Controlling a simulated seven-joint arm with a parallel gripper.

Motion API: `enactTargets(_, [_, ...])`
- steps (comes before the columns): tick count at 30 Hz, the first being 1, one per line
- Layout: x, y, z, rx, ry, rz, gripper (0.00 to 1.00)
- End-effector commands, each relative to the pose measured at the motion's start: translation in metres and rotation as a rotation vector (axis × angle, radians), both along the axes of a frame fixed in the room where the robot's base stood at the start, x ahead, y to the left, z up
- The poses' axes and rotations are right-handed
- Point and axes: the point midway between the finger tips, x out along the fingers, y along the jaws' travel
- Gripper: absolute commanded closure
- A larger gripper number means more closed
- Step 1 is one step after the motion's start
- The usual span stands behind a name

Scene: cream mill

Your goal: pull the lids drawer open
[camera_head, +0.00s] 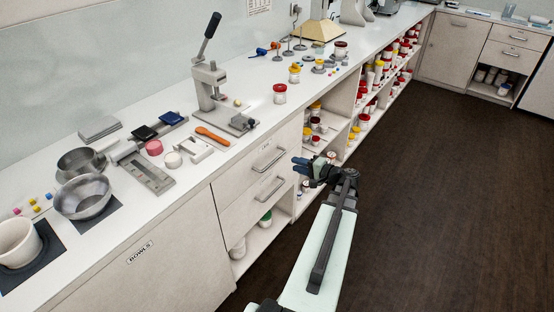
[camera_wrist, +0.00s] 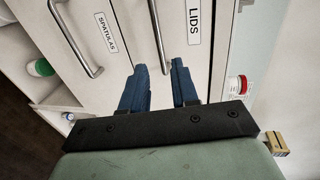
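The lids drawer (camera_head: 240,172) is the upper of two drawers under the counter and looks shut. Its front shows in the wrist view (camera_wrist: 215,70) with a "LIDS" label (camera_wrist: 194,22). Its metal bar handle (camera_head: 269,158) also shows in the wrist view (camera_wrist: 157,38). My gripper (camera_head: 297,168) is open, with its blue fingers (camera_wrist: 160,66) pointing at the drawer front. In the wrist view the handle's near end appears between the fingertips. In the head view the gripper is right of the handle, apparently apart from it. I cannot tell the exact depth gap.
The spatulas drawer handle (camera_head: 270,189) is just below; its label (camera_wrist: 107,33) shows in the wrist view. Open shelves with jars (camera_head: 316,130) stand to the right. The dark floor (camera_head: 430,200) is clear. A lever press (camera_head: 212,85) stands on the counter above.

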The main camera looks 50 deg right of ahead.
Motion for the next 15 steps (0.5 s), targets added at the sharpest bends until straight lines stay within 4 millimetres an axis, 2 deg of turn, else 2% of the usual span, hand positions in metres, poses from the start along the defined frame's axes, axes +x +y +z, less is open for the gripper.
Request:
enactTargets(1, [0.010, 0.000, -0.002, 0.001, 0.000, 0.004, 0.71])
enactTargets(15, [0.079, -0.001, -0.017, 0.001, 0.001, 0.002, 0.71])
